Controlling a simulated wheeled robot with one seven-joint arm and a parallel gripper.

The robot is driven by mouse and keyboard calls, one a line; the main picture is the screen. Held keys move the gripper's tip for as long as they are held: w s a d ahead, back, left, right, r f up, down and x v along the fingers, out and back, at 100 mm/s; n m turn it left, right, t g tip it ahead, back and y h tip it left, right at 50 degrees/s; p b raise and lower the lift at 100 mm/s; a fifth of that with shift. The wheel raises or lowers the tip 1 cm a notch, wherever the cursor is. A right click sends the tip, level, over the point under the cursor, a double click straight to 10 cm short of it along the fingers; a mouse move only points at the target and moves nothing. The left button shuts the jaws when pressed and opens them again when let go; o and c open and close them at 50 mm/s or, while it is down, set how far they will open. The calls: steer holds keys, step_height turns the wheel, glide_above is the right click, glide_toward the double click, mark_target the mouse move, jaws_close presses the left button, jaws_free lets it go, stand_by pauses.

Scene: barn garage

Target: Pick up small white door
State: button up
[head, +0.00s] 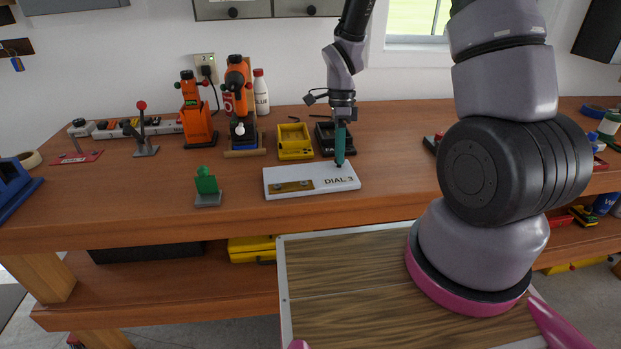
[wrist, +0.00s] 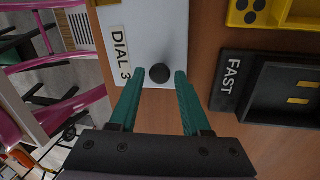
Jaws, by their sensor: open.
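The small white door (head: 335,185) looks to be the flat white panel lying near the bench's front edge in the head view. It bears the words "DIAL 3", a brass strip (head: 292,187) and a small black knob. It also shows in the wrist view (wrist: 150,20), where the round knob (wrist: 160,73) is clear. My gripper (head: 340,160) points down over the panel's right end. In the wrist view its teal fingers are open, with the tips on either side of the knob. I cannot tell whether they touch it.
Behind the panel stand a yellow tray (head: 294,141) and a black tray marked "FAST" (wrist: 232,82), close to my gripper. Orange tools (head: 198,118) stand behind left.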

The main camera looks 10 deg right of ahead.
steer(key=shift+s+f, duration=0.1)
steer(key=shift+f, duration=0.55)
jaws_close()
stand_by(0.9)
